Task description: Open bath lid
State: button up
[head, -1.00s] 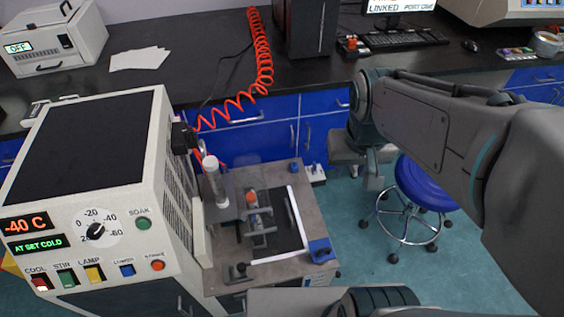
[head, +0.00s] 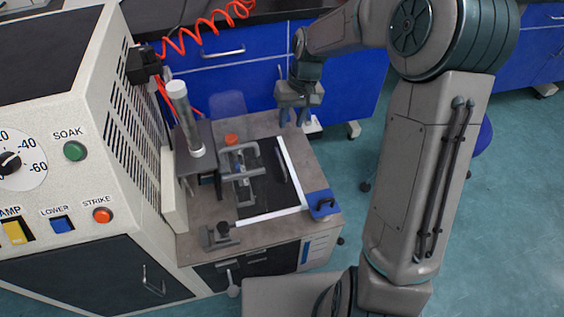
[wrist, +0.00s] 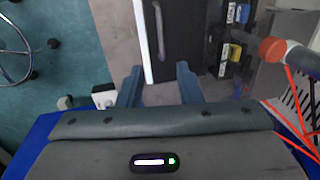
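The bath lid (head: 262,197) is a dark, flat panel with white edge strips, lying level in the top of the grey bench. A slim upright handle (head: 281,162) runs along its right part. The wrist view shows the lid (wrist: 183,50) and its handle (wrist: 159,32) just ahead of my fingers. My gripper (head: 293,119) is above the bench's far edge, pointing down, beyond the handle and not touching it. In the wrist view my gripper (wrist: 158,88) is open, with nothing between its fingers.
A grey clamp frame (head: 240,170) with an orange knob stands left of the handle. A clear cylinder (head: 186,120) rises beside the white control cabinet (head: 85,120). A blue block (head: 321,204) sits at the bench's near right corner.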

aim_at(280, 159)
jog(key=a+f+b, duration=0.1)
jog(key=f, duration=0.3)
jog(key=a+f+b, duration=0.1)
jog(key=f+b, duration=0.1)
jog(key=f, duration=0.3)
jog(key=f+b, duration=0.2)
jog(key=f, duration=0.3)
jog(key=shift+s+a+f, duration=0.1)
jog(key=shift+a, duration=0.3)
grip_shut()
